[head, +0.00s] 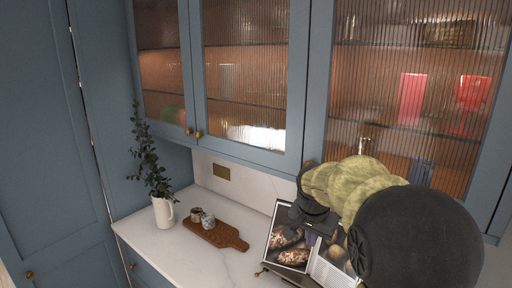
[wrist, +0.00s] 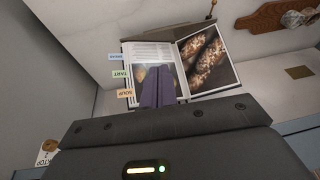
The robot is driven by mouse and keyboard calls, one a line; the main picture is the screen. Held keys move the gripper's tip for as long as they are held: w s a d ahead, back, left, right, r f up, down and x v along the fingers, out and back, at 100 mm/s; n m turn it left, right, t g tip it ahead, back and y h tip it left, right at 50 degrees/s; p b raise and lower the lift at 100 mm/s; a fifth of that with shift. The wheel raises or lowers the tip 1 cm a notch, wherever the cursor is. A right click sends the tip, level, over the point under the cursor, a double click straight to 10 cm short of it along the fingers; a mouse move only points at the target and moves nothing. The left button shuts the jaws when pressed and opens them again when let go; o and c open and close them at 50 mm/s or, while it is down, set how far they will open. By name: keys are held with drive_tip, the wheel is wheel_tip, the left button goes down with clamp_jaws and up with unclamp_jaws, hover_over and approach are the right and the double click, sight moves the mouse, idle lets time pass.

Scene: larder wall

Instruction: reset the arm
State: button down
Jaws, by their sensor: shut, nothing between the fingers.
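My gripper (wrist: 157,72) is shut and empty, its two purple fingers pressed together in the wrist view. In the head view my gripper (head: 309,238) hangs over the counter in front of an open cookbook (head: 292,250). The cookbook also shows in the wrist view (wrist: 212,62), with coloured tabs on its left edge and pictures of bread. The fingers overlap the cookbook's page in that view; I cannot tell how far apart they are. My arm reaches in from the lower right and hides part of the cookbook and counter.
A white counter (head: 150,238) runs below blue glass-fronted wall cupboards (head: 245,75). A wooden board (head: 216,235) with two small pots lies left of the cookbook. A white jug (head: 163,212) with leafy stems stands at the far left. Bare counter lies in front of the board.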

drive_tip(key=s+f+n+b, duration=0.1)
drive_tip(key=s+f+n, duration=0.2)
drive_tip(key=s+f, duration=0.4)
drive_tip(key=s+d+f+n+y+b, duration=0.1)
drive_tip(key=s+f+n, duration=0.2)
drive_tip(key=s+f, duration=0.5)
drive_tip(key=s, duration=0.4)
drive_tip(key=shift+s+n+g, duration=0.35)
drive_tip(key=shift+n+g, duration=0.05)
